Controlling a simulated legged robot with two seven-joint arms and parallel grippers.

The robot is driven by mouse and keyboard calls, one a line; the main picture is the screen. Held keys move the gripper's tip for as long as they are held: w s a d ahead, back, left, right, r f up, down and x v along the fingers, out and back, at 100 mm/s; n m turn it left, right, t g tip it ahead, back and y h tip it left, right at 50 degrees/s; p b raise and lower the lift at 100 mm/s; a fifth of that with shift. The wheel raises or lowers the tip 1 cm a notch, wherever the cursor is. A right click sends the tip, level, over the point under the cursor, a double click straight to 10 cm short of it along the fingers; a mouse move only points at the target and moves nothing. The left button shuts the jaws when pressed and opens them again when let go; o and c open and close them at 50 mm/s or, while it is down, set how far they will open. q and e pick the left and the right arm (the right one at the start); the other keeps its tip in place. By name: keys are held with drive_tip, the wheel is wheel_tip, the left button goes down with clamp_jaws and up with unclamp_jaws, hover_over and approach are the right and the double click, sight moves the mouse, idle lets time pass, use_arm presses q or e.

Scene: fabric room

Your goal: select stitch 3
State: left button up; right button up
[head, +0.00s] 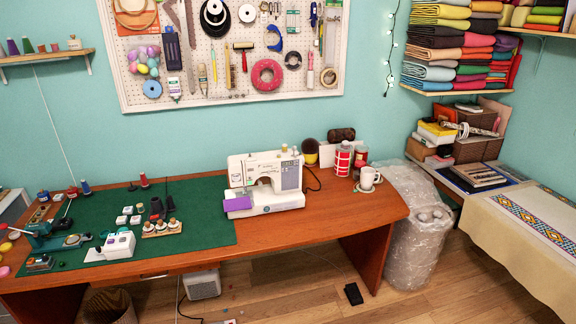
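A white sewing machine (284,200) stands upright on the wooden table, at the right edge of the green mat. A greyish panel shows on the upper right of its front; any stitch numbers or marks there are too small to read. A purple piece (238,204) sits at the machine's lower left. Which stitch is set cannot be seen. Neither of my grippers is in the head view.
The wooden table (330,222) carries a green cutting mat (205,212) with small tools, spools and a small white device (112,246). Right of the machine stand a red-and-white can (342,160) and a white mug (368,178). The table front is clear before the machine.

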use_arm(q)
drive_tip(key=shift+w+a+f, duration=0.1)
drive_tip(key=shift+w+f, duration=0.05)
drive_tip(key=shift+w, duration=0.15)
drive_tip(key=shift+s, duration=0.1)
clamp_jaws()
idle(1.4)
